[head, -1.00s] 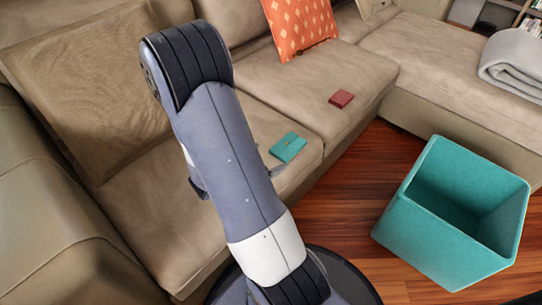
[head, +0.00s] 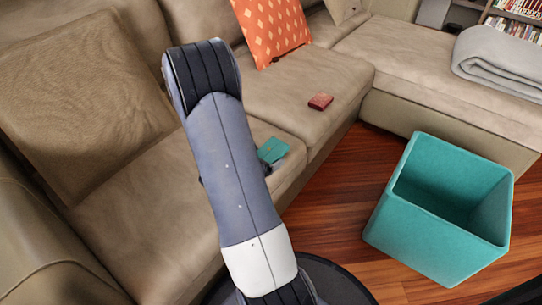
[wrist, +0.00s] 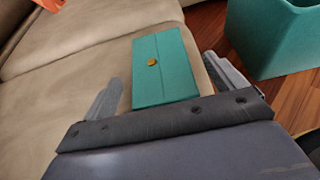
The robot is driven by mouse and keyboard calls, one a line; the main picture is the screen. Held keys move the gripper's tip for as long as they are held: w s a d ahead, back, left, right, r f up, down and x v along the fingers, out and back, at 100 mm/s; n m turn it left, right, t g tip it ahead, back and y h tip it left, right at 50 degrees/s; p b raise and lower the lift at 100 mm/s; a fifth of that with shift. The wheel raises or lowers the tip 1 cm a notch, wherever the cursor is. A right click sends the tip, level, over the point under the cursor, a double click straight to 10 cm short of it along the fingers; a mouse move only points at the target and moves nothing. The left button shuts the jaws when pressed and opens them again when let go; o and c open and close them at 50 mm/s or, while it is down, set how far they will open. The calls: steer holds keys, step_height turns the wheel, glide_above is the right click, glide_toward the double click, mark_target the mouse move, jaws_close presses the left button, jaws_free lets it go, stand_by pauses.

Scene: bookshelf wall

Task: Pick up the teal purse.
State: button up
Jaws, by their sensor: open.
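The teal purse (wrist: 163,80) is a flat rectangle with a round gold clasp, lying on the tan sofa seat. In the wrist view it sits between and just beyond the fingers of my gripper (wrist: 170,85), which are spread open with nothing between them that they touch. In the head view the purse (head: 273,149) lies near the front edge of the seat, partly hidden by my arm. My gripper is mostly hidden behind my arm there.
A dark red wallet-like item (head: 320,101) lies farther along the seat. An orange patterned pillow (head: 272,28) leans on the backrest. An open teal bin (head: 425,235) stands on the wood floor at the right. A folded grey blanket (head: 505,60) lies on the chaise.

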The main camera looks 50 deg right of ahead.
steer(key=shift+d+f, duration=0.2)
steer(key=shift+d, duration=0.3)
steer(key=shift+c, duration=0.5)
steer(key=c, duration=1)
